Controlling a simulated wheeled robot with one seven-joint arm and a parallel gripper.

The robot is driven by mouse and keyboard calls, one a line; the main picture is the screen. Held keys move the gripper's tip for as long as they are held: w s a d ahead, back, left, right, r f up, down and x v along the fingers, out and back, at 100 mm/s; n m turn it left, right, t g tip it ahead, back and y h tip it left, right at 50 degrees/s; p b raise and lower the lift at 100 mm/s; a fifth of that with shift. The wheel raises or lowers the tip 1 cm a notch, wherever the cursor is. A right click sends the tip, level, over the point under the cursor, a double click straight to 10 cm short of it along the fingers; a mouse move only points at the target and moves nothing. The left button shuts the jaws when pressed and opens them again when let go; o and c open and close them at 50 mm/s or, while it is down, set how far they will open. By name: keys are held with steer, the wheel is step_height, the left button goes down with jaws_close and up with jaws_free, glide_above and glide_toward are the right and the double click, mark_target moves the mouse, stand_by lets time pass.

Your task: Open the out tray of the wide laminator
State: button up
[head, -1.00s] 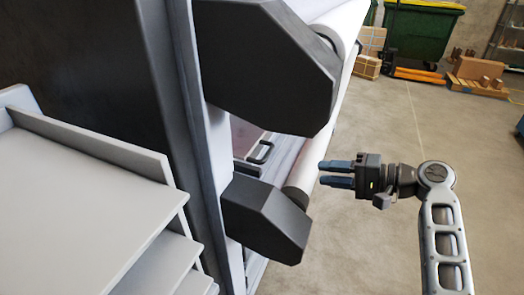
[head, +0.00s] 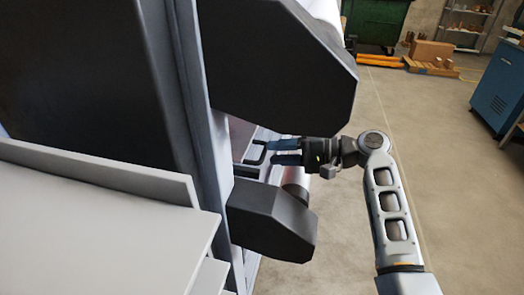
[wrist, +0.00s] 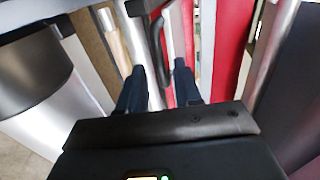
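The wide laminator (head: 185,120) fills the left and middle of the head view, with dark angular housings on its near side. A dark bar handle (head: 256,153) shows in the gap between the housings. I take it to be the out tray's handle; the tray itself is mostly hidden. My gripper (head: 272,152) points left at this handle, its blue fingers apart and their tips close to it. In the wrist view, the handle (wrist: 158,42) lies ahead, its near end between the open fingers (wrist: 159,68). I cannot tell whether they touch it.
The upper housing (head: 285,65) overhangs my gripper and the lower housing (head: 272,220) sits below it, so the gap is narrow. A roller (head: 297,180) runs close under my fingers. Pale shelves (head: 100,225) stand at the left.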

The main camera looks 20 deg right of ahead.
mark_target(264, 151)
steer(key=shift+x, duration=2.05)
steer(key=shift+c, duration=0.2)
jaws_close()
